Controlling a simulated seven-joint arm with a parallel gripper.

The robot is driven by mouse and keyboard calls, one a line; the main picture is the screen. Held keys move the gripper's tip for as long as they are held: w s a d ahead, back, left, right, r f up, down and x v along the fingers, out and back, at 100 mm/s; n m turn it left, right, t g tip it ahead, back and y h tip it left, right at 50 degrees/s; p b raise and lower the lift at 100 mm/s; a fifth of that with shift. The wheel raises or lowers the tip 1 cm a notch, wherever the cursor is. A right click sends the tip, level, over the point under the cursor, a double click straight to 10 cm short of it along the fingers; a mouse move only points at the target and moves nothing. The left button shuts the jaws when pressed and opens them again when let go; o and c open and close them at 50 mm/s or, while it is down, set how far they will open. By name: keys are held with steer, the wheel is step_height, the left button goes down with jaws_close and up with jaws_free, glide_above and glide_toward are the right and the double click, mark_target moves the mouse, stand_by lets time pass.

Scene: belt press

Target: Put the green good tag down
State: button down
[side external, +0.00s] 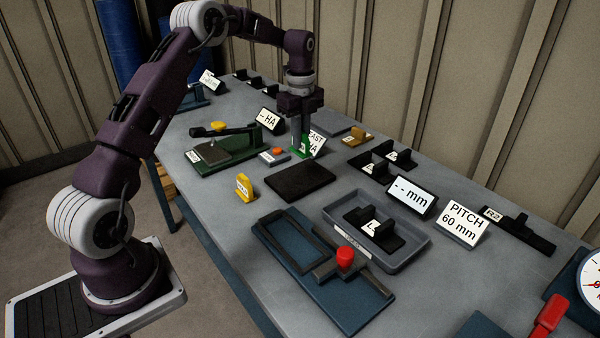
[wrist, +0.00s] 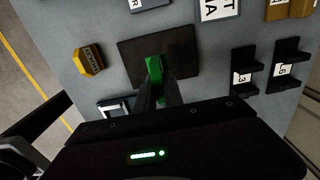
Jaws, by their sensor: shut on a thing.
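The green good tag (side external: 299,151) is between the fingertips of my gripper (side external: 303,139), which is shut on it and points down. In the wrist view the green tag (wrist: 155,67) shows at the fingertips and overlaps the black mat (wrist: 128,50). In the side view the black mat (side external: 300,182) lies bare on the table, just in front of and below the tag. The tag appears to be held above the table; its exact height is hard to tell. The fingers hide part of the tag.
A yellow hold tag (side external: 244,187) stands left of the mat. A white card (side external: 317,143) stands behind my gripper. A green press (side external: 214,148), black belt blocks (side external: 374,166) and a grey tray (side external: 415,239) holding a black block are around.

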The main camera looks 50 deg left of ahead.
step_height(320, 180, down, 8)
steer(key=shift+f, duration=0.1)
steer(key=c, duration=1.5)
jaws_free()
steer(key=shift+o, duration=0.2)
step_height(320, 180, up, 13)
steer(key=shift+f, duration=0.15)
steer(key=s+d+r+n+t+y, duration=0.1)
steer(key=s+d+r+n+t, duration=0.1)
steer(key=s+d+r+n, duration=0.8)
steer(key=s+d+n+t, duration=0.1)
steer(key=s+d+n, duration=0.3)
steer(key=s, duration=0.7)
steer(key=s+d+n+t+h, duration=0.1)
steer(key=s+d+n, duration=0.3)
steer(key=s, duration=0.8)
steer(key=d+t, duration=0.1)
steer(key=d, duration=0.1)
steer(key=shift+s+d+r+t, duration=0.25)
steer(key=shift+d+r+t, duration=0.05)
steer(key=shift+r, duration=0.1)
